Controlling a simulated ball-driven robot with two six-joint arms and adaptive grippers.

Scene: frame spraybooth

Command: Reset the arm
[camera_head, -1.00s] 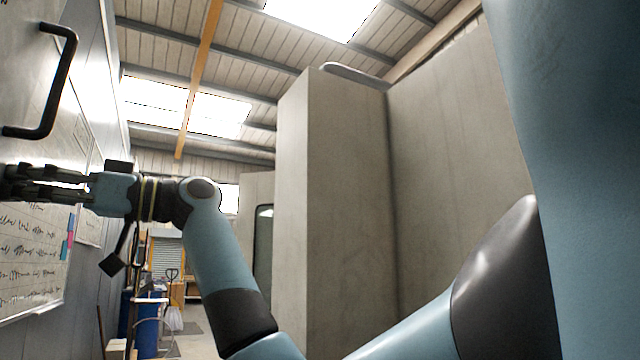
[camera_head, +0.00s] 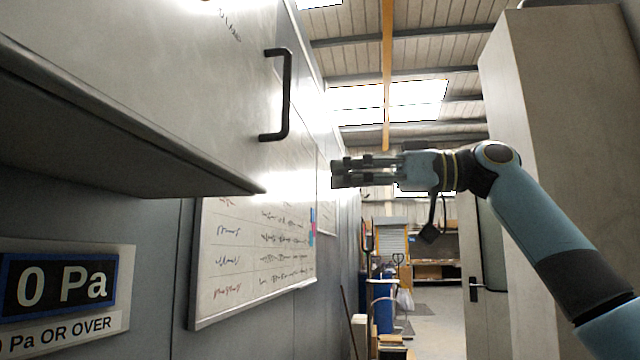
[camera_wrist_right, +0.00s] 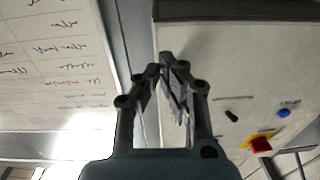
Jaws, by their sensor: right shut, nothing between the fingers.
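My right arm (camera_head: 545,225) comes in from the right in the head view, bent at the wrist. Its gripper (camera_head: 336,172) points left and is shut and empty, apart from the black handle and the wall. In the right wrist view the gripper's fingers (camera_wrist_right: 165,68) meet at their tips with nothing between them. My left gripper is in neither view now.
A cabinet with a black handle (camera_head: 286,95) juts from the left wall. A whiteboard (camera_head: 255,245) hangs below it, beside a pressure sign (camera_head: 65,290). A tall grey panel (camera_head: 525,110) stands right. A red-and-yellow switch (camera_wrist_right: 260,144) shows in the wrist view.

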